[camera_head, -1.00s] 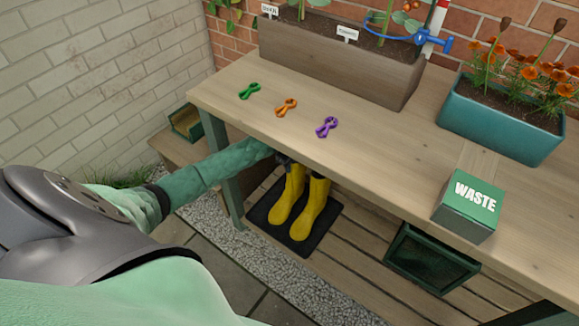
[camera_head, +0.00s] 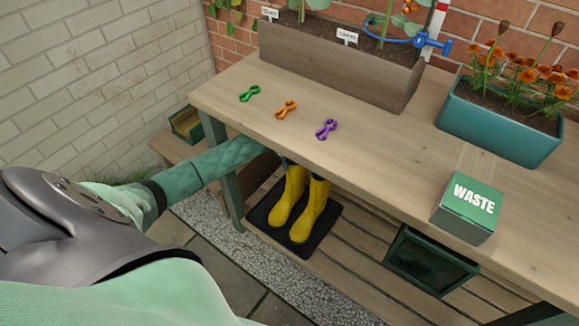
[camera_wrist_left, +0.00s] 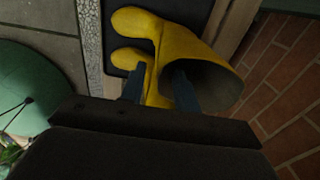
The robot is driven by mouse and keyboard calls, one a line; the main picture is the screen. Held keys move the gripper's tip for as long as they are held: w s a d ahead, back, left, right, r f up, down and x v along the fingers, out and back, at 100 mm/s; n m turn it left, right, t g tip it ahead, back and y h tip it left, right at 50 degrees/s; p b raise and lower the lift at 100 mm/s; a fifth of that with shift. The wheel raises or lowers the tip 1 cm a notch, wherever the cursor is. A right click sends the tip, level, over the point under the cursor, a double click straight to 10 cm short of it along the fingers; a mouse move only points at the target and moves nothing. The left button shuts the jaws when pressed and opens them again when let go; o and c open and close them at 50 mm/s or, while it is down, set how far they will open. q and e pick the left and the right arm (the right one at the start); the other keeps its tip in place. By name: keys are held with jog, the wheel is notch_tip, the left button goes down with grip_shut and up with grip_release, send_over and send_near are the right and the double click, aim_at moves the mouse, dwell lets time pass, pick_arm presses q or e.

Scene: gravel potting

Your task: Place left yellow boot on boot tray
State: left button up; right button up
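Two yellow boots stand upright side by side on the dark boot tray under the bench: the left boot (camera_head: 286,200) and the right boot (camera_head: 309,215). The tray (camera_head: 330,213) lies on the lower slats. My left arm reaches under the bench top, and its gripper is mostly hidden behind the bench edge at the boot tops. In the left wrist view my left gripper (camera_wrist_left: 160,78) has its two dark fingers apart, with yellow boot material between them. One finger overlaps a boot's dark opening (camera_wrist_left: 215,85). Whether the fingers press on the boot is unclear. My right gripper is not in view.
The bench top (camera_head: 380,150) overhangs the boots, and a bench leg (camera_head: 225,175) stands left of the tray. A dark green crate (camera_head: 430,260) sits to the right on the slats. A waste box (camera_head: 468,208) stands on the bench.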

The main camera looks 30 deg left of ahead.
pick_arm(q)
jog(key=shift+r, duration=2.1)
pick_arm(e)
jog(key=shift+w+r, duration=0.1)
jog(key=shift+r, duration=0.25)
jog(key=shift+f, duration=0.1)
